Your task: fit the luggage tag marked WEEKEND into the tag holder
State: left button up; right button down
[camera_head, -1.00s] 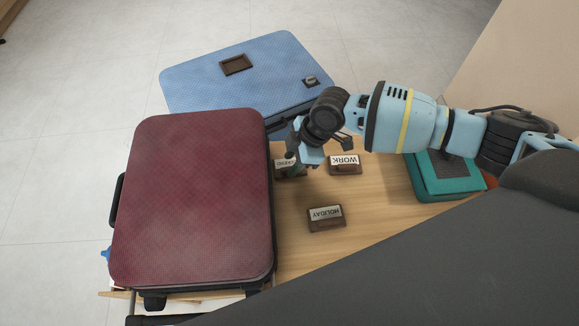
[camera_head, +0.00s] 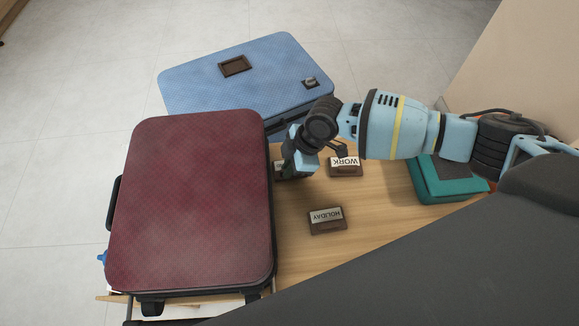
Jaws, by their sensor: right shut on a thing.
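The tag holder (camera_head: 235,66) is a dark brown rectangular frame on the lid of the blue suitcase (camera_head: 205,90). My right gripper (camera_head: 285,170) points down at the table beside the red suitcase and is shut on a brown tag (camera_head: 280,168). The gripper hides most of that tag; its lettering, partly showing earlier and hard to read, is covered now. I cannot tell whether it is lifted off the table. The WORK tag (camera_head: 345,166) and the HOLIDAY tag (camera_head: 326,220) lie on the table. My left gripper is not in view.
The large dark red suitcase (camera_head: 190,200) covers the left of the wooden table (camera_head: 375,215), close to my right gripper. A teal box-like object (camera_head: 445,185) sits at the right, under my right arm. Bare wood surrounds the HOLIDAY tag.

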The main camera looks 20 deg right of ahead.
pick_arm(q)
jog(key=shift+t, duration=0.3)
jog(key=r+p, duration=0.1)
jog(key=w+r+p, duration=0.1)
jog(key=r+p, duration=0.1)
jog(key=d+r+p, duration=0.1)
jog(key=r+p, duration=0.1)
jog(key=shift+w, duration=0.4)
pick_arm(e)
notch_tip(320, 180, up, 18)
